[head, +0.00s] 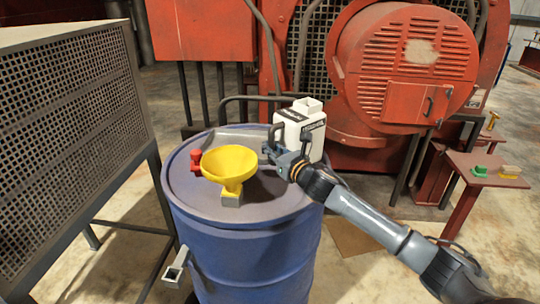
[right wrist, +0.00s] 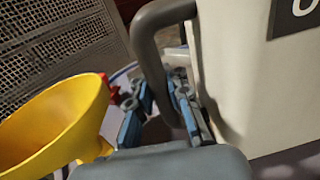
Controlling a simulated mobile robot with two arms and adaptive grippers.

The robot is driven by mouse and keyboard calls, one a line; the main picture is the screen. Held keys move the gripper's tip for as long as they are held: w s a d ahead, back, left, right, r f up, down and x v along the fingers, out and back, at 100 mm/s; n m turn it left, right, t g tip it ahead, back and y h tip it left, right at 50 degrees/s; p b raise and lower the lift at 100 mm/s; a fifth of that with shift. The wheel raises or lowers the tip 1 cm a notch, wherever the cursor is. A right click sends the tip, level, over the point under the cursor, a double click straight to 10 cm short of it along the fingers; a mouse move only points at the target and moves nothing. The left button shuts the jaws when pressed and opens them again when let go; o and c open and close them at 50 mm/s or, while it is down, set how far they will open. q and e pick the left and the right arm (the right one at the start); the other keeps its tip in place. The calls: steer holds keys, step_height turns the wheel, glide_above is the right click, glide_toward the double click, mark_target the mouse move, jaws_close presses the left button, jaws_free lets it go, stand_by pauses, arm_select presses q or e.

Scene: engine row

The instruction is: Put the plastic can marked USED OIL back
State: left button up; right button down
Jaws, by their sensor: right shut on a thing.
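The white plastic can (head: 314,133) has a dark label too small to read in the head view. It stands upright at the back right of the blue drum's lid (head: 270,207); I cannot tell if its base touches the lid. In the right wrist view the can's body (right wrist: 255,100) fills the right side, with part of one label letter showing. My right gripper (head: 288,146) is at the can's near left side. Its fingers (right wrist: 160,112) are shut on the can's dark grey handle (right wrist: 146,45). My left gripper is not in view.
A yellow funnel (head: 229,166) and a red fitting (head: 197,162) sit on the lid, left of the can. A meshed frame (head: 70,100) stands at the left. Red machinery (head: 405,65) is behind the drum. A small red table (head: 488,170) with green and yellow pieces is at the right.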

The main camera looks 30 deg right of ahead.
steer(key=f, duration=0.2)
steer(key=w+f+p, duration=0.1)
steer(key=f, duration=0.1)
steer(key=shift+d, duration=0.2)
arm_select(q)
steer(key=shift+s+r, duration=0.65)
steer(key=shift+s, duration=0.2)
arm_select(e)
steer(key=shift+s, duration=0.1)
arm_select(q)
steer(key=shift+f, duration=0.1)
arm_select(e)
steer(key=shift+f, duration=0.1)
steer(key=c, duration=1.8)
jaws_free()
steer(key=shift+f, duration=0.1)
steer(key=o, duration=0.5)
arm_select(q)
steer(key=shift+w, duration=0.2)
